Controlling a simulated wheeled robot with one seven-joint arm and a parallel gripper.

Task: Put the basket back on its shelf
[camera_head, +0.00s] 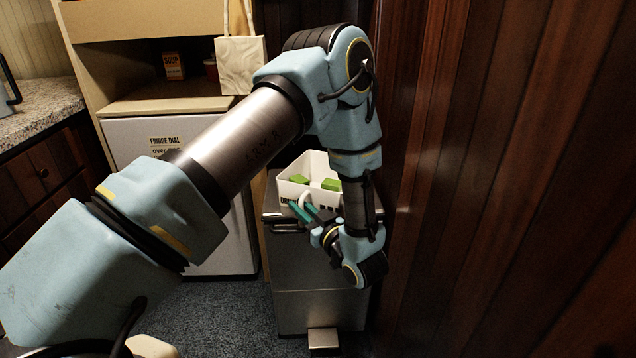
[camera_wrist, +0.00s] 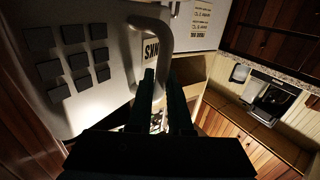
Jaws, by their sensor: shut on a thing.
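The white basket (camera_head: 290,190) holds green blocks (camera_head: 331,184) and is over the top of a grey metal cabinet or bin; I cannot tell whether it rests there or hangs just above. In the wrist view the basket's wall (camera_wrist: 113,105) has dark square holes and fills the left side, with a curved handle (camera_wrist: 166,38) and a partly hidden label. My gripper (camera_head: 305,212), with teal fingers, is at the basket's near side. The fingers (camera_wrist: 163,80) are shut on the handle.
The grey metal bin (camera_head: 305,265) stands against a dark wood panel wall (camera_head: 500,180) close on the right. Left are a white fridge (camera_head: 215,240) and a wooden shelf unit (camera_head: 165,104) with a soup box (camera_head: 174,66). A counter (camera_head: 40,108) is far left. Blue carpet lies in front.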

